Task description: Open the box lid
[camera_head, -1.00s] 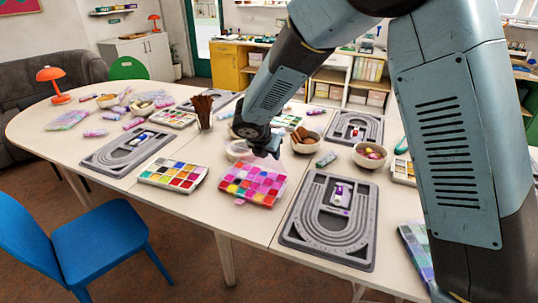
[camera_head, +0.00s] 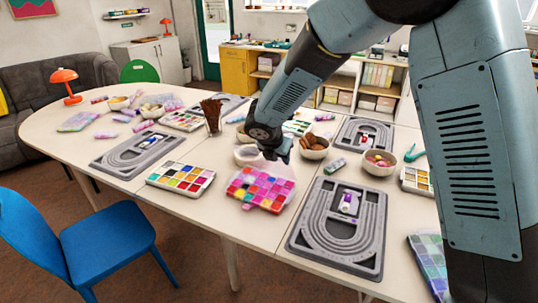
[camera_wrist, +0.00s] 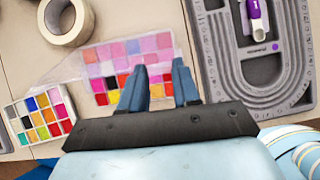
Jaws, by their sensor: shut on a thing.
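The box (camera_head: 246,203) is a shallow case of pink, red and purple bead compartments on the table, and it shows in the wrist view (camera_wrist: 100,98). Its clear lid (camera_wrist: 62,72) shows as a hazy see-through sheet that reaches left past the compartments, apparently raised at a tilt. My gripper (camera_head: 276,155) is at the far side of the box, pointing down. In the wrist view its two blue fingers (camera_wrist: 160,84) overlap the box's right part with a narrow gap between them, closed on the lid. The exact grip spot is hard to see.
A bead palette (camera_head: 181,177) lies left of the box. A grey bead board (camera_head: 296,245) lies to the right, with a small purple-and-white item on it.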

